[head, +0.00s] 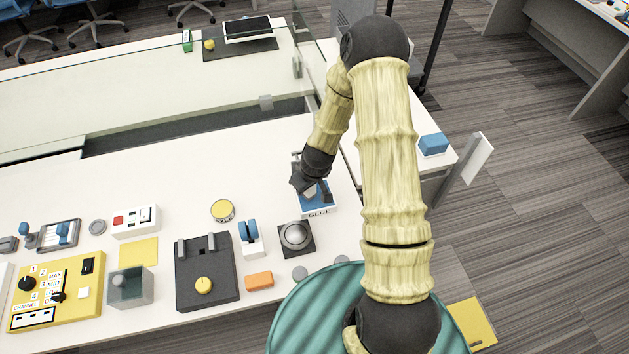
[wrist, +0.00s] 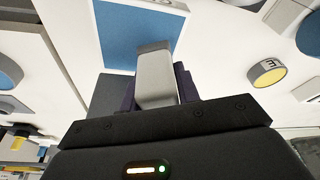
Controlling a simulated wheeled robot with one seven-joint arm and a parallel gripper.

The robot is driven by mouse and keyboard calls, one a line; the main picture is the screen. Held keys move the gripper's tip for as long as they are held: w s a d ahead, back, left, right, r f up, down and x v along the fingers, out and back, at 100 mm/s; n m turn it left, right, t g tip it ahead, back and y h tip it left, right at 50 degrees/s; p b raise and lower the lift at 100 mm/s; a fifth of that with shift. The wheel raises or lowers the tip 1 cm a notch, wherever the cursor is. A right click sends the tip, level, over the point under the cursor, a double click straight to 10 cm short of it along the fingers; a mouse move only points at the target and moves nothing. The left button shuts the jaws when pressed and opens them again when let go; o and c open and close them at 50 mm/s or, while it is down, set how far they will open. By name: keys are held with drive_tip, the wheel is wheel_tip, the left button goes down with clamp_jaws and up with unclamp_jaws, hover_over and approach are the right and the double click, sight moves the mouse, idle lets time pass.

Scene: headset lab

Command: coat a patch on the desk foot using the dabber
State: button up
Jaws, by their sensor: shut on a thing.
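My gripper (head: 311,190) is over the blue pad marked GLUE (head: 320,211) near the right end of the white desk (head: 180,155). In the wrist view my gripper is shut on a grey block-shaped piece, which I take for the dabber (wrist: 155,75). Its end lies over or close to the blue glue surface (wrist: 125,30). I cannot tell whether they touch. In the head view my gripper mostly hides the dabber. I cannot pick out the desk foot or a patch on it for certain.
A glass screen (head: 130,100) stands behind. Grey floor (head: 530,190) is open at right.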

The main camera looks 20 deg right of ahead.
sight(315, 196)
drive_tip(key=shift+w+a+r+n+y, duration=0.1)
drive_tip(key=shift+a+r+n+y, duration=0.1)
drive_tip(key=shift+n, duration=0.4)
drive_tip(key=shift+a+r+n+y, duration=0.1)
drive_tip(key=shift+r+n, duration=0.1)
drive_tip(key=shift+n, duration=0.4)
drive_tip(key=shift+a+r+n+g+y, duration=0.1)
drive_tip(key=shift+r+n+g+y, duration=0.25)
drive_tip(key=shift+n, duration=0.65)
drive_tip(key=shift+s+r+n+g+b, duration=0.25)
drive_tip(key=shift+r+n+b, duration=0.05)
drive_tip(key=shift+n, duration=0.8)
drive_tip(key=shift+s+d+r+n+y, duration=0.1)
drive_tip(key=shift+d+r+n+y, duration=0.1)
drive_tip(key=shift+n, duration=0.3)
drive_tip(key=shift+s+d+r+n+y, duration=0.1)
drive_tip(key=shift+d+n, duration=0.1)
drive_tip(key=shift+n, duration=0.3)
drive_tip(key=n, duration=0.1)
drive_tip(key=d+n+g, duration=0.1)
drive_tip(key=n, duration=0.1)
drive_tip(key=s+d+r+n, duration=0.1)
drive_tip(key=shift+g, duration=0.3)
wheel_tip(315, 196, down, 6)
drive_tip(key=b, duration=0.5)
drive_tip(key=shift+b, duration=0.4)
drive_tip(key=shift+f, duration=0.55)
